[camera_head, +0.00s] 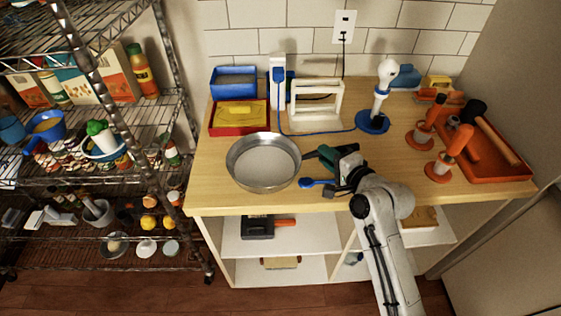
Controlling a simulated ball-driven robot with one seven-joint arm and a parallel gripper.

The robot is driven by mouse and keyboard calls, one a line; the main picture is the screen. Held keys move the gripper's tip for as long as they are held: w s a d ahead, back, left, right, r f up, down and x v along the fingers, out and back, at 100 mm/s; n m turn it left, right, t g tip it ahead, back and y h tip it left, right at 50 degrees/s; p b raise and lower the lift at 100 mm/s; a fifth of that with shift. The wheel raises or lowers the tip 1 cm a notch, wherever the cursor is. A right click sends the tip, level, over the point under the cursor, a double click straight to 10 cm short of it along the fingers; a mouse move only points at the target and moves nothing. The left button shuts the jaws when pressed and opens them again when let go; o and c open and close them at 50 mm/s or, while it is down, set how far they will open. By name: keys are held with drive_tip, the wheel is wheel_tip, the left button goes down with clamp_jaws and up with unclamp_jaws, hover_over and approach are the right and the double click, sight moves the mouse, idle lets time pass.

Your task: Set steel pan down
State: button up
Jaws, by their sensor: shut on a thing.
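The steel pan (264,162) is a round, shallow silver pan with a flared rim. It is at the left front part of the wooden counter, level and empty. My gripper (322,167) is at the pan's right side, coming in from the lower right. It is shut on the pan's handle side, though the arm's end hides most of the handle and the fingers. From this view I cannot tell whether the pan's base touches the counter (225,196).
A red and yellow box (239,116) and a blue bin (234,82) stand behind the pan. A white frame (316,104) with a blue cord is at the back middle. An orange tray (487,150) with tools fills the right. A wire shelf (150,165) stands left.

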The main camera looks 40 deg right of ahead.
clamp_jaws()
idle(0.3)
